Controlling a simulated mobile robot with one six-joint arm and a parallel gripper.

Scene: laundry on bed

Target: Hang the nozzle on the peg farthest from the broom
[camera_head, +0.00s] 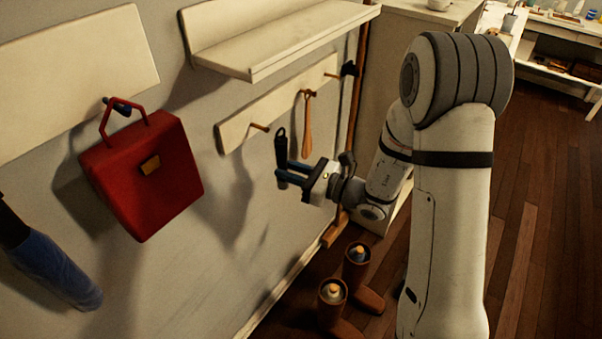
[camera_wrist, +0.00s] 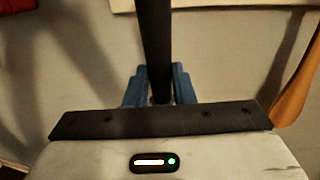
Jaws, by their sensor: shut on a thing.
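The black nozzle (camera_head: 281,150) is upright in my gripper (camera_head: 293,173), with a loop at its top. My blue fingers are shut on its lower part. In the wrist view the nozzle (camera_wrist: 155,45) rises between my blue fingertips (camera_wrist: 160,85). The pale peg board (camera_head: 236,130) is on the wall. Its left peg (camera_head: 260,128) is bare, and the nozzle's top is just right of it in the picture. I cannot tell the depth gap. A brown pole, seemingly the broom (camera_head: 357,85), stands at the board's right end.
An orange-brown strip-like tool (camera_head: 307,125) hangs from the middle peg, and shows at right in the wrist view (camera_wrist: 298,95). A dark item (camera_head: 348,69) is by the right peg (camera_head: 331,76). A shelf (camera_head: 270,45) juts out above. A red bag (camera_head: 143,175) hangs left. Boots (camera_head: 357,265) stand below.

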